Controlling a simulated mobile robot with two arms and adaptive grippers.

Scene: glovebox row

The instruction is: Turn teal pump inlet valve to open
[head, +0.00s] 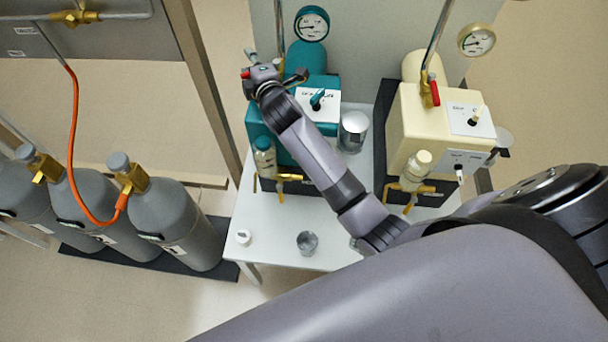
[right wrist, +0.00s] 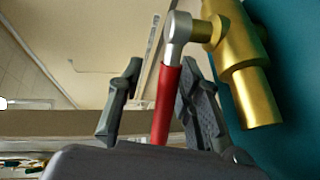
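The teal pump (head: 260,127) stands at the back left of the white table, partly behind my right arm. In the right wrist view, its inlet valve shows a brass body (right wrist: 250,88) against a teal surface (right wrist: 288,85). A red lever (right wrist: 167,100) hangs from the silver hub. My right gripper (right wrist: 160,100) is open with the lever between its fingers, nearer the right finger; a gap shows on the left. In the head view, my right gripper (head: 270,77) is at the pump's upper left, mostly hiding the valve. My left gripper is not in view.
A cream pump (head: 440,120) with a red-handled valve stands to the right. A gauge (head: 311,24) rises behind the teal pump. A metal beaker (head: 353,131) stands between the pumps. Grey gas cylinders (head: 180,225) line the left. The table's front left (head: 270,215) is mostly bare.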

